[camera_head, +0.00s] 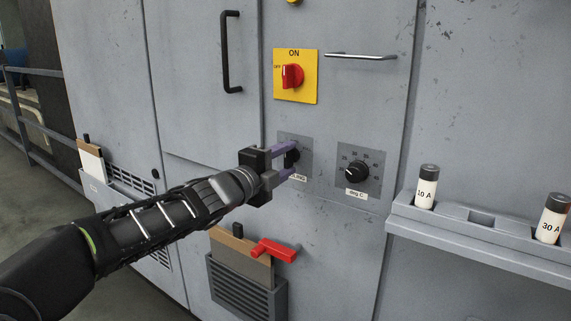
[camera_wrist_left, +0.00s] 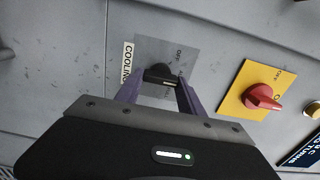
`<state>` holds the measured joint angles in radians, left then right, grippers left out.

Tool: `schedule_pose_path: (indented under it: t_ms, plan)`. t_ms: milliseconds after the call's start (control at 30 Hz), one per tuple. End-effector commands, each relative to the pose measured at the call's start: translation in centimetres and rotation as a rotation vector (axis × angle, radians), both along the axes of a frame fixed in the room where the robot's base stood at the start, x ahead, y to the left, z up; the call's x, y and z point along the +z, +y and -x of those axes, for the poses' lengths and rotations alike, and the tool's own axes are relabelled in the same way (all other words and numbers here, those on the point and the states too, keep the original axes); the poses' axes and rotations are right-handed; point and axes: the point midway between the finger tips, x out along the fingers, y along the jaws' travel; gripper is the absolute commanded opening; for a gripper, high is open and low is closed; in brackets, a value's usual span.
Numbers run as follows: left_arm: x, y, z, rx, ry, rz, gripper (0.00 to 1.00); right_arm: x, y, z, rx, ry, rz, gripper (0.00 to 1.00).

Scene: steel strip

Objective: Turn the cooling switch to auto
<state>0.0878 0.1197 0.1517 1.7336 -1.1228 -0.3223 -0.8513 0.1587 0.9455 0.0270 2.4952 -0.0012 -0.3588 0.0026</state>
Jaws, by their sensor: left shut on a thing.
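The cooling switch (camera_head: 292,157) is a black knob on a grey plate on the cabinet front, with a label below it partly covered by my gripper. In the left wrist view the knob (camera_wrist_left: 160,75) sits between the two purple fingers, beside the white COOLING label (camera_wrist_left: 127,62) and the word OFF on its plate. My left gripper (camera_head: 287,161) is shut on this knob. The knob's pointer and the AUTO mark cannot be made out. My right gripper is in neither view.
A black deg C dial (camera_head: 356,172) sits just right of the switch. A red rotary switch (camera_head: 292,76) on a yellow plate is above. A red-handled item (camera_head: 273,250) protrudes below, by a document holder. Fuses (camera_head: 427,187) stand on a shelf at right.

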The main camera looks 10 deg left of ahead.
Motion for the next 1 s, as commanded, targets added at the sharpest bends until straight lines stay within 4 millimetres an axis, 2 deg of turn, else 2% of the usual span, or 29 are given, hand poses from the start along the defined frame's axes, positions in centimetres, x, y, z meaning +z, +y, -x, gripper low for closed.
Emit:
schedule_pose_path:
  t_ms: [333, 367, 600, 867, 1000]
  plan:
    - [-0.09, -0.06, 0.00, -0.001, 0.001, -0.004, 0.05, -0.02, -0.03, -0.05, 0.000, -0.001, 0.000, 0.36]
    - [-0.09, -0.06, 0.00, -0.001, 0.001, -0.004, 0.46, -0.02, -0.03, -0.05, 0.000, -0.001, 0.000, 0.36]
    - [-0.06, -0.04, 0.01, -0.001, 0.000, -0.002, 0.66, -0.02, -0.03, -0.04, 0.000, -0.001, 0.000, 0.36]
    - [-0.02, 0.00, 0.03, 0.000, -0.001, -0.002, 0.67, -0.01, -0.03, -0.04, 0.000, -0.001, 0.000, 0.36]
    - [0.01, 0.29, 0.66, 0.001, 0.000, -0.002, 0.67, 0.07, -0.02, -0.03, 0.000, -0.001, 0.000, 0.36]
